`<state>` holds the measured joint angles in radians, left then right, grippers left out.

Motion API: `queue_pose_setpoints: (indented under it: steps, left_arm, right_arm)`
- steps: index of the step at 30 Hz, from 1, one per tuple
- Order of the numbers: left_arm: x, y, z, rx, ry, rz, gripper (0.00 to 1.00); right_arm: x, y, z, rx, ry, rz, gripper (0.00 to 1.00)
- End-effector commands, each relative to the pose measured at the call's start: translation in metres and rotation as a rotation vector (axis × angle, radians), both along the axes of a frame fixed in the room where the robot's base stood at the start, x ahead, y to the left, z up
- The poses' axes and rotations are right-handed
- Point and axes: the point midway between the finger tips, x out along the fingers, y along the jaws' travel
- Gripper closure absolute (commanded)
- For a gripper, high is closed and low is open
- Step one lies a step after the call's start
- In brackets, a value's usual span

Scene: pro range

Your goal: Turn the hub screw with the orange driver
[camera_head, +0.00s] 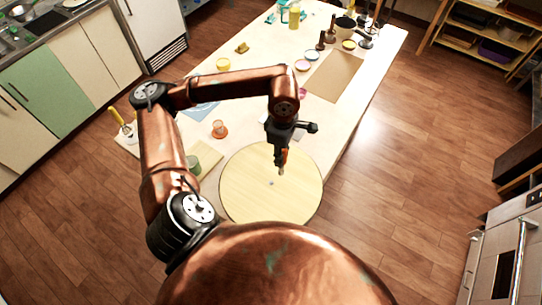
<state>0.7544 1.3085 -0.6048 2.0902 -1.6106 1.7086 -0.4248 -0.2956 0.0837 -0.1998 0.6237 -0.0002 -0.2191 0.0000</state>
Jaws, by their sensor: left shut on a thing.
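A round pale wooden disc (246,192) lies at the near end of the table. A small grey hub screw (271,183) shows near its middle. My left gripper (283,148) points down over the disc and is shut on the orange driver (284,158). The driver hangs roughly upright, its lower end a little up and right of the screw in the picture. I cannot tell how high the tip is above the disc. My right gripper is not in view.
The long pale table (262,105) runs away to the upper right. An orange cup (219,129) and a green cup (193,164) stand left of the disc. A brown board (334,76), bowls and bottles stand farther back. Wooden floor is clear on the right.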

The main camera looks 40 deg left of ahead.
Motion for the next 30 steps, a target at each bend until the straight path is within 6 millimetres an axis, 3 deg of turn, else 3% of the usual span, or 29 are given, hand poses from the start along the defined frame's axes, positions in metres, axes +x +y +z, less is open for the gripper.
queue_pose_setpoints:
  steps: [4,10,18,30]
  left_arm:
    - [-0.015,0.012,0.001,0.012,0.005,0.306,1.00]
    - [-0.026,0.021,0.002,0.021,0.003,0.554,1.00]
    - [-0.028,0.022,0.002,0.023,0.002,0.614,1.00]
    - [-0.026,0.021,0.001,0.022,0.003,0.650,1.00]
  right_arm:
    - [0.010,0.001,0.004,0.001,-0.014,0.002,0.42]
    - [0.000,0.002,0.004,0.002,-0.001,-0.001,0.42]
    - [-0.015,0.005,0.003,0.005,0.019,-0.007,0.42]
    - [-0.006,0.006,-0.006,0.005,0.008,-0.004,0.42]
